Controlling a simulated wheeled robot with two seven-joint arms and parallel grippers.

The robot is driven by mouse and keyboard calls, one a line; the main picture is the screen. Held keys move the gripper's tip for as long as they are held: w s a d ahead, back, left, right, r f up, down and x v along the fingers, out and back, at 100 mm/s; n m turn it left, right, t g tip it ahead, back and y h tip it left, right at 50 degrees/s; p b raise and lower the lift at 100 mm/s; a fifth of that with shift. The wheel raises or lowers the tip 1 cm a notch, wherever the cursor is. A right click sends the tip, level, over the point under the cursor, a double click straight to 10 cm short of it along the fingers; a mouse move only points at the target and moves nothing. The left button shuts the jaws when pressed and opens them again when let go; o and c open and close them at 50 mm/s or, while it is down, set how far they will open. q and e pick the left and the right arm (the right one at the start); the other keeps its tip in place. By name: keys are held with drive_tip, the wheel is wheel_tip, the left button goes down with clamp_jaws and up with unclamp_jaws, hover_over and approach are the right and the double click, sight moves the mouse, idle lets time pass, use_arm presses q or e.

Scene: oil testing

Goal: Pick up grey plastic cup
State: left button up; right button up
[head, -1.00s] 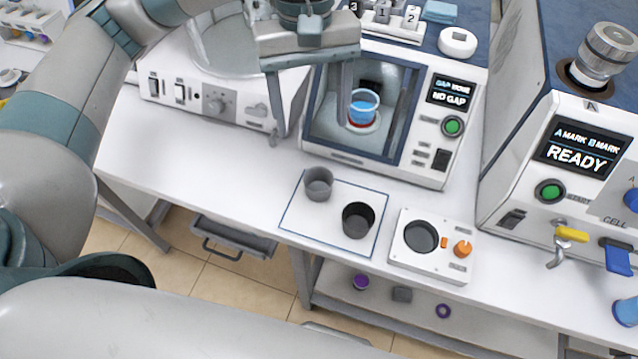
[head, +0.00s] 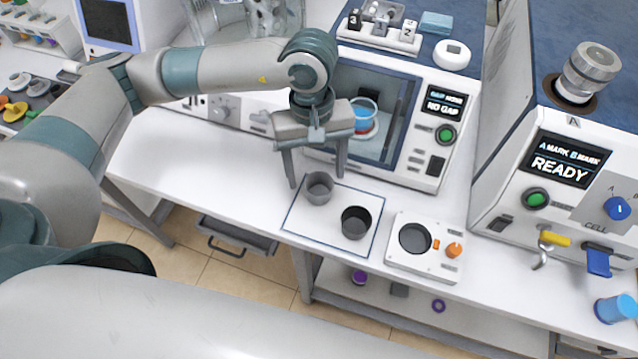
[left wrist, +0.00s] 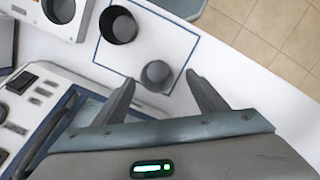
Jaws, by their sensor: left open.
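The grey plastic cup (head: 319,189) stands upright on a white mat with a blue border (head: 290,222). A darker, near-black cup (head: 355,224) stands to its right on the same mat. My left gripper (head: 316,180) is open and points down, its fingers just behind and above the grey cup. In the left wrist view the grey cup (left wrist: 156,74) lies ahead of the gap between the open fingertips (left wrist: 160,82), and the dark cup (left wrist: 120,26) is further off. No finger clearly touches the grey cup. My right gripper is not in view.
A white machine with a glass-fronted chamber (head: 437,165) stands close behind the mat, holding a blue and red cup (head: 364,112). A white unit with a round well and orange knob (head: 428,258) sits to the right. The table (head: 150,150) left of the mat is clear.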

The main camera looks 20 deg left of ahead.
sight(319, 185)
use_arm(q)
drive_tip(key=shift+f, duration=0.2)
drive_tip(key=shift+d+f+p, duration=0.15)
drive_tip(key=shift+f+p, duration=0.4)
drive_tip(key=shift+p, duration=0.25)
wheel_tip(319, 185, down, 3)
drive_tip(key=shift+w+d+r+p, duration=0.1)
drive_tip(key=shift+d+p, duration=0.05)
drive_tip(key=shift+p, duration=0.75)
drive_tip(key=shift+f, duration=0.65)
drive_tip(key=c, duration=1.1)
